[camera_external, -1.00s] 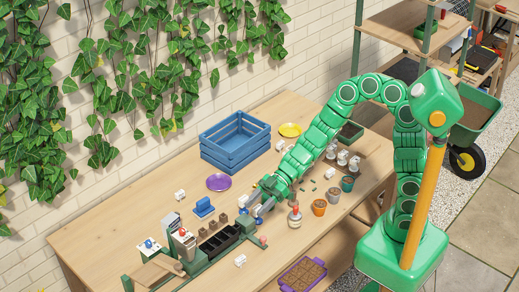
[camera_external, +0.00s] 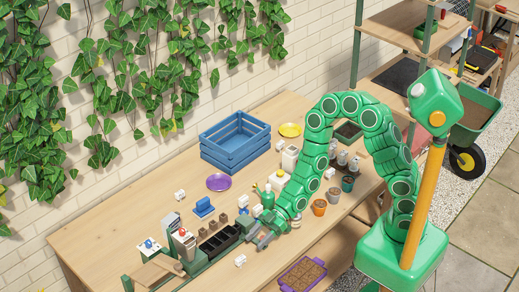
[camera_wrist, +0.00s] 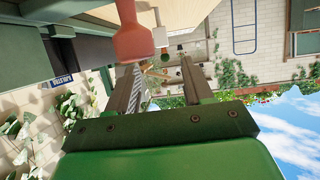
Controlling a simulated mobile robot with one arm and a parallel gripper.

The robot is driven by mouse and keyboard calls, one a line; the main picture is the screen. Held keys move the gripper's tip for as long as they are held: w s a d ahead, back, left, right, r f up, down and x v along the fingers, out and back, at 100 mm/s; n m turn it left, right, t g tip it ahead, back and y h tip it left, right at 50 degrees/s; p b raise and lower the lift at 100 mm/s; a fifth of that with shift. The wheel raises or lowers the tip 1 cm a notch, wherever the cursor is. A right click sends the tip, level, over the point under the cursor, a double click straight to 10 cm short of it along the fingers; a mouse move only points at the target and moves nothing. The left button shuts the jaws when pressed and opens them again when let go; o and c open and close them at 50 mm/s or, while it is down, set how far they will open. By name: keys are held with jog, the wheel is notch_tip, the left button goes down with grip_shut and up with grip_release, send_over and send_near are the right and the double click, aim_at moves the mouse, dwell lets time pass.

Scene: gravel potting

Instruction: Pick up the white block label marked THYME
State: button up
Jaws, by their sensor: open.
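Several small white blocks stand on the table in the outside view: one (camera_external: 240,261) at the front left, one (camera_external: 180,195) further back, and one (camera_external: 329,173) right of my arm. Their lettering is too small to read, so I cannot tell which is marked THYME. My gripper (camera_external: 257,243) is low over the table, a little right of and behind the front-left block, apart from it. In the wrist view my gripper (camera_wrist: 160,70) is open, with nothing visibly held. A small white block-like thing (camera_wrist: 160,37) shows beyond the fingers there.
A dark tray (camera_external: 217,242) on a green stand is just left of my gripper. A red handle-like thing (camera_wrist: 130,35) is close to the fingers in the wrist view. A purple tray (camera_external: 302,275) is at the front, a blue crate (camera_external: 235,146) at the back.

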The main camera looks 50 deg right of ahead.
aim_at(243, 256)
jog(key=shift+x, duration=1.4)
jog(key=shift+s+x, duration=0.15)
jog(key=shift+x, duration=0.55)
jog(key=shift+s+x, duration=0.1)
jog(key=shift+x, duration=1.75)
jog(key=shift+d+f, duration=0.1)
jog(key=shift+f, duration=0.05)
grip_shut()
